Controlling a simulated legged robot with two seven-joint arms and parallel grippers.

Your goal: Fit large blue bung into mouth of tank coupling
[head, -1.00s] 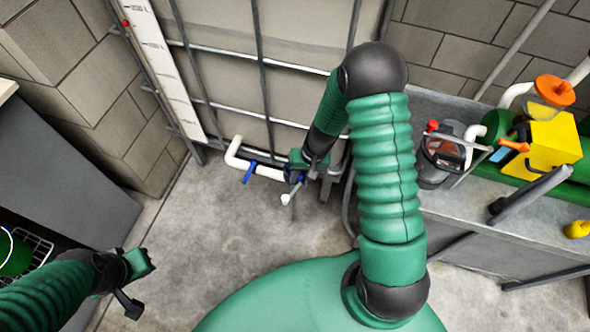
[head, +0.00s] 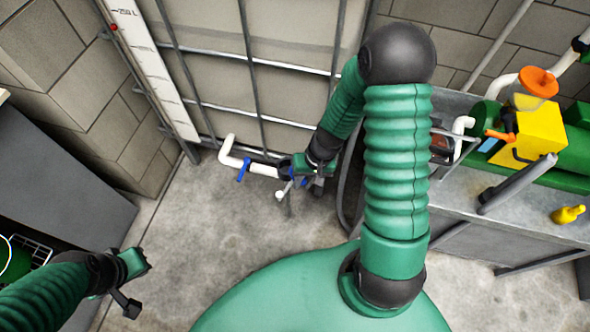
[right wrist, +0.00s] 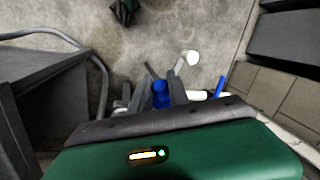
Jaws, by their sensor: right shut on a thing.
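My right gripper (head: 302,185) is shut on the large blue bung (right wrist: 160,92), which shows between its two grey fingers in the right wrist view. In the head view the gripper is low in front of the tank, by the right end of the white outlet pipe (head: 262,169). A white round end (right wrist: 193,57) shows just beside the fingers in the right wrist view. The mouth of the tank coupling is not clearly visible, and I cannot tell whether the bung touches it. My left gripper (head: 142,264) is at lower left, away from the tank; its jaw opening is unclear.
A blue valve handle (head: 243,170) stands on the pipe. The caged tank (head: 290,95) is behind. A grey bench (head: 475,195) with a yellow and green machine (head: 545,135) is at right. A dark cabinet (head: 65,170) is at left. The floor between is clear.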

